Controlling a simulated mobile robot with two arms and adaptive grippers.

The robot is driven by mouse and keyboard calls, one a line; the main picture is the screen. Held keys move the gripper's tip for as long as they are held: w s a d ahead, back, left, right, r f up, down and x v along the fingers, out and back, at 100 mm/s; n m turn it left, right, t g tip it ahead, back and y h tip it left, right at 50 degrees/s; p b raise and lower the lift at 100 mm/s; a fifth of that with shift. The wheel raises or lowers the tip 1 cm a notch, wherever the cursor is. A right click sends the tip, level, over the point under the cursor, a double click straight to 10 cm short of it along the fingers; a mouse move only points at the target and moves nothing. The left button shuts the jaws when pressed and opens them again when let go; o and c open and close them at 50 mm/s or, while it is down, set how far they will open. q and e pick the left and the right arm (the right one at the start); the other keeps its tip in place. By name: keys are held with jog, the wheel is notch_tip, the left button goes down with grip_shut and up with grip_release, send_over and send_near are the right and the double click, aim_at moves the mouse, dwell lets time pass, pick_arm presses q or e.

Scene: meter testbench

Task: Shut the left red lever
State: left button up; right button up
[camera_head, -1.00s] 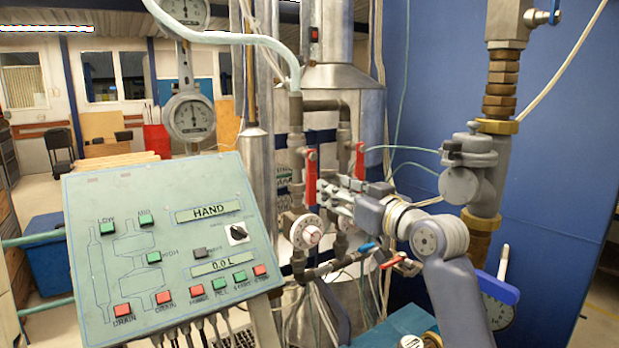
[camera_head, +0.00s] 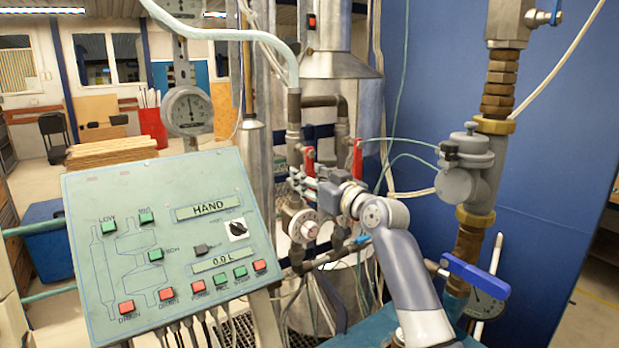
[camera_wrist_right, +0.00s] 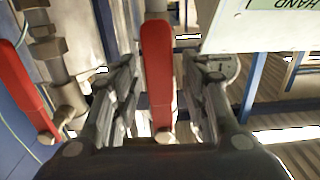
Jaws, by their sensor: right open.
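The left red lever (camera_head: 309,159) stands upright along its pipe; its lower part is hidden behind my right gripper in the head view. My right gripper (camera_head: 303,183) reaches in from the right at the lever's lower part. In the right wrist view, which is upside down relative to the head view, the left red lever (camera_wrist_right: 157,70) lies between the two open fingers of the gripper (camera_wrist_right: 160,85), with gaps on both sides. The right red lever (camera_head: 357,157) is upright behind my wrist; it also shows at the left of the wrist view (camera_wrist_right: 22,80). My left gripper is not in view.
A control panel (camera_head: 100,250) with buttons stands at the left front. A round dial (camera_head: 304,227) sits just below my gripper. A blue-handled valve (camera_head: 475,275) and thick pipes (camera_head: 470,240) stand at the right. Thin hoses (camera_head: 400,90) hang near my arm.

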jog(key=shift+c, duration=0.2)
grip_shut()
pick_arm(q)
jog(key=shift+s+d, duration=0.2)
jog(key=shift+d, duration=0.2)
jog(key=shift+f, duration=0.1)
pick_arm(e)
jog(key=shift+d, duration=0.1)
